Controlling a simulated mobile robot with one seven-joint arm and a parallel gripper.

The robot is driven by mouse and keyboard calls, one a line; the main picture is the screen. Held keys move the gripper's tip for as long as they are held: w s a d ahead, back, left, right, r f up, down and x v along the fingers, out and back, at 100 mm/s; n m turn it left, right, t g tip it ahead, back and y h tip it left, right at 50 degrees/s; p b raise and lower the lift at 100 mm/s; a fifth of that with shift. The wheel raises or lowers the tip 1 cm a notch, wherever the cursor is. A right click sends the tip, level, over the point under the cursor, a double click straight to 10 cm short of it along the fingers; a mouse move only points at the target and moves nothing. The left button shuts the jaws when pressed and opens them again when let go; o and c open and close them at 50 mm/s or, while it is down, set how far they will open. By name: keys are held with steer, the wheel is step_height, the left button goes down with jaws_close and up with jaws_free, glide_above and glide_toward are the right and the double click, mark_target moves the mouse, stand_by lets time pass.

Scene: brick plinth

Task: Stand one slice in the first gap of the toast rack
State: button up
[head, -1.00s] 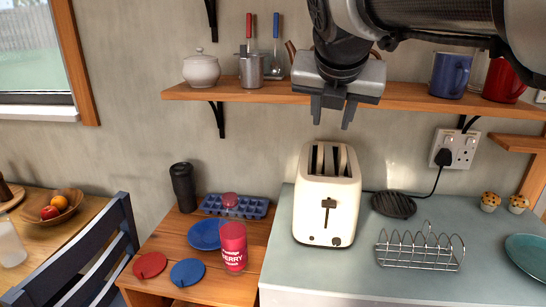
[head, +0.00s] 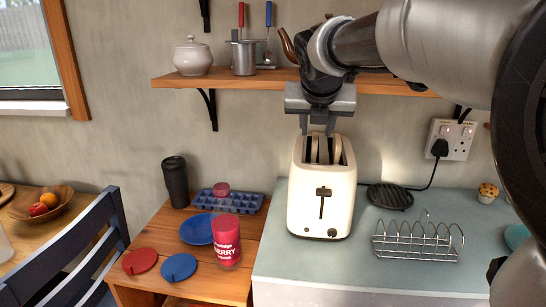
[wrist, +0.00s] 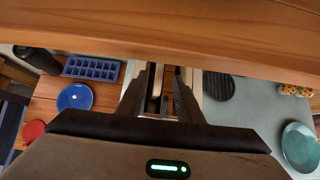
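A cream toaster (head: 321,196) stands upright on the grey-blue counter, with toast slices (head: 323,150) showing in its top slots. My gripper (head: 318,132) points down just above the toaster's slots. Its two fingers are apart, and in the wrist view (wrist: 165,100) the slots show between them. I cannot tell whether the fingertips reach a slice. The wire toast rack (head: 418,240) stands on the counter to the right of the toaster. Its gaps look empty.
A wooden shelf (head: 230,82) runs along the wall close behind my gripper and crosses the top of the wrist view. A red tumbler (head: 227,240) stands on the wooden table to the left.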

mark_target(315, 137)
steer(key=b+x, duration=0.1)
steer(key=x, duration=0.4)
steer(key=shift+b, duration=0.3)
jaws_close()
